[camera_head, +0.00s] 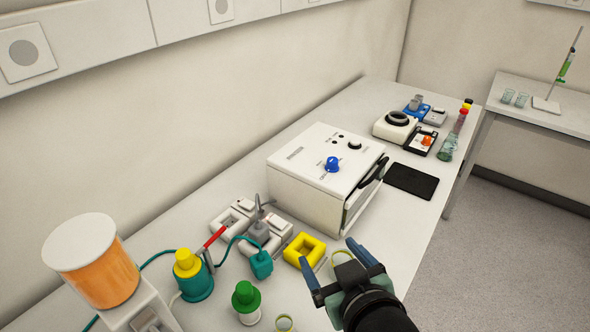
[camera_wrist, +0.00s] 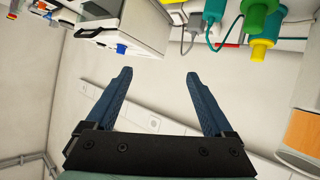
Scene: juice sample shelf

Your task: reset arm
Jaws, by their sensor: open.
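My gripper (camera_head: 337,272) is at the lower right in the head view, over the front edge of the bench (camera_head: 409,240). Its two blue fingers are spread apart. In the wrist view the gripper (camera_wrist: 156,75) is open with nothing between the fingers. The wrist picture appears turned over, with the bench items along its top edge and the wall behind the fingers.
A white box instrument (camera_head: 311,192) with a blue knob stands mid-bench. Near my gripper are a yellow square holder (camera_head: 304,250), a green-capped bottle (camera_head: 246,302), a yellow-capped teal bottle (camera_head: 194,277) and an orange container (camera_head: 100,275). Open floor (camera_head: 500,260) lies right.

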